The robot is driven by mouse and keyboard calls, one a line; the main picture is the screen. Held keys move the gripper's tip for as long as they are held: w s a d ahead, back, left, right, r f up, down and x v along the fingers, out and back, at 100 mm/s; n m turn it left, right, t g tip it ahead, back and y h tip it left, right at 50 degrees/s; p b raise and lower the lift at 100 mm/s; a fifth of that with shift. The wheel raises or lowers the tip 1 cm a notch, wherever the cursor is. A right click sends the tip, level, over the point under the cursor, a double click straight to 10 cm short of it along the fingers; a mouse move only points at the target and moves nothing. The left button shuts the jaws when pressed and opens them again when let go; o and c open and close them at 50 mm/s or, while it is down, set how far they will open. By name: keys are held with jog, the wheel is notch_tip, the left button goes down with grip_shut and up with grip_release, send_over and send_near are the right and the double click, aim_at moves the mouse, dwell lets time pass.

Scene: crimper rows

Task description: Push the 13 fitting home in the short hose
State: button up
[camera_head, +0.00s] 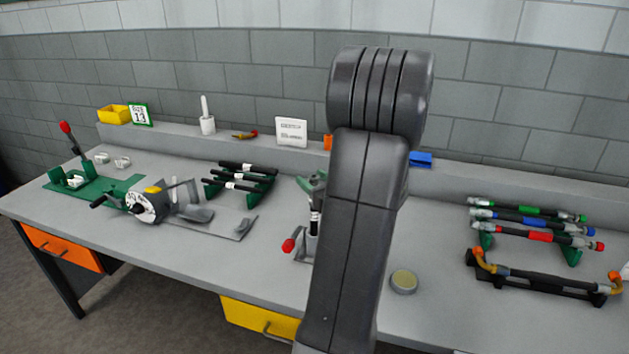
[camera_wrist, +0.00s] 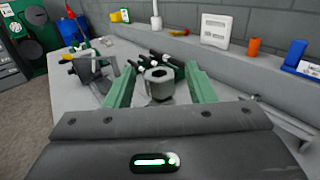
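In the wrist view, a grey hex fitting (camera_wrist: 158,86) with a round hole in its end sits between the two green fingers of my gripper (camera_wrist: 160,80). Gaps show on both sides of it, so the fingers look open around it and not touching it. What is under the fitting is hidden.
A rack with several black hoses (camera_head: 240,176) and a crimper with a dial (camera_head: 145,208) stand to the left. A size 13 sign (camera_head: 142,115) is beside a yellow bin (camera_head: 113,115). A round tin (camera_head: 403,282) and a rack of coloured hoses (camera_head: 530,236) are to the right.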

jog(key=b+v, duration=0.2)
jog(key=v, duration=1.1)
jog(key=shift+s+d, duration=0.25)
jog(key=shift+s, duration=0.1)
jog(key=shift+w+a, duration=0.1)
jog(key=p+x, duration=0.2)
jog(key=x, duration=1.2)
jog(key=shift+r+p, duration=0.25)
jog(key=shift+p, duration=0.05)
jog(key=shift+r, duration=0.1)
jog(key=shift+s, duration=0.2)
